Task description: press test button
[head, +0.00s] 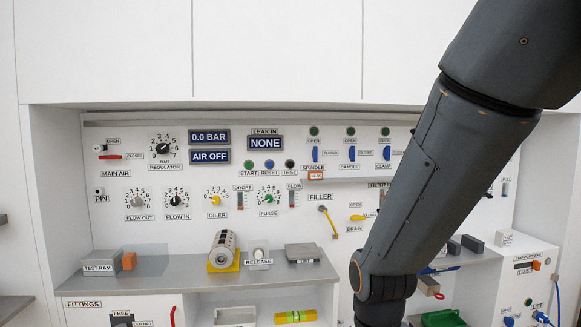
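The test button (290,164) is a small dark round button on the white panel. Its label TEST is just below it. It is the right one of a row of three, with the green start button (249,164) and the blue reset button (269,164) to its left. The display above them (265,143) reads LEAK IN NONE. My gripper is not in view. My dark grey arm comes in from the upper right and runs down to the bottom edge, hiding the right part of the panel. It does not cover the test button.
A shelf (205,276) juts out below the panel and carries a ribbed cylinder (224,250) in a yellow cradle and a grey block (303,253). Yellow-handled levers (330,221) stick out right of centre. The space directly before the test button looks clear.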

